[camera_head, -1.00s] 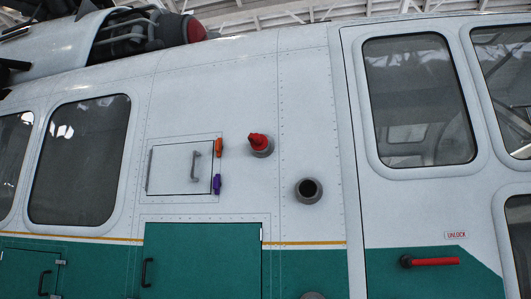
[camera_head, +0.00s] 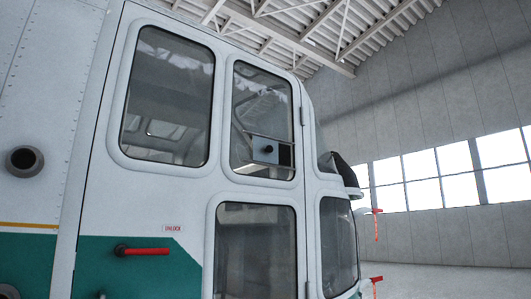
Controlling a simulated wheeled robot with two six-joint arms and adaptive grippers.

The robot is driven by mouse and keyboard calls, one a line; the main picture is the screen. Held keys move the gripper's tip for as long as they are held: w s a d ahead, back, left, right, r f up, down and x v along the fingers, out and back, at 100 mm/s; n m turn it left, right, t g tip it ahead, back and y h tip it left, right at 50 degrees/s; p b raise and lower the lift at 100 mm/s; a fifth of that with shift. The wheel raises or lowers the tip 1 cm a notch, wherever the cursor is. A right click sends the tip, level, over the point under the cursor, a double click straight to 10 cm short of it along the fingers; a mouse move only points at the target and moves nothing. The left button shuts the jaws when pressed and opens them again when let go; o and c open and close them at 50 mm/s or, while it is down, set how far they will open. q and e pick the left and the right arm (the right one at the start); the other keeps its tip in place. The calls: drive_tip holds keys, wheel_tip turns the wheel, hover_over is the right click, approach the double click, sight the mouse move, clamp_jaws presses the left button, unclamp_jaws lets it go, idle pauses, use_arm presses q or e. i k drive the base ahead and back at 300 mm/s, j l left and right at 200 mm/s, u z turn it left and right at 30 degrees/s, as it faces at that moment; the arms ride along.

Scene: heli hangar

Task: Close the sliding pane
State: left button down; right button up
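The sliding pane (camera_head: 272,151) is in the upper right window (camera_head: 250,85) of the helicopter's door, right of centre in the head view. It is a small panel low in the window, with a dark round knob (camera_head: 268,149) on it. A thin frame line runs around and above it. From this angle I cannot tell how far the pane is open. Neither of my grippers is in view.
The white and green door has a red handle (camera_head: 146,251) at lower left and a lower window (camera_head: 255,250). A round port (camera_head: 25,161) is at far left. Open hangar floor (camera_head: 450,280) lies to the right, near red-tagged probes (camera_head: 375,222).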

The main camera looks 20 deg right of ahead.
sight(264, 150)
drive_tip(key=i+u, duration=0.15)
drive_tip(key=u, duration=0.25)
drive_tip(key=i+l+z, duration=0.25)
drive_tip(key=z, duration=0.25)
drive_tip(key=i+l+z, duration=0.1)
drive_tip(key=i+z, duration=0.6)
drive_tip(key=z, duration=0.25)
drive_tip(key=i+j+z, duration=0.1)
drive_tip(key=i+z, duration=0.2)
drive_tip(key=z, duration=0.15)
drive_tip(key=i+j+z, duration=0.25)
drive_tip(key=z, duration=0.25)
drive_tip(key=i+l+u, duration=0.15)
drive_tip(key=i+l, duration=0.5)
drive_tip(key=i, duration=0.25)
drive_tip(key=i+l+u, duration=0.15)
drive_tip(key=i+l, duration=0.6)
drive_tip(key=i, duration=0.1)
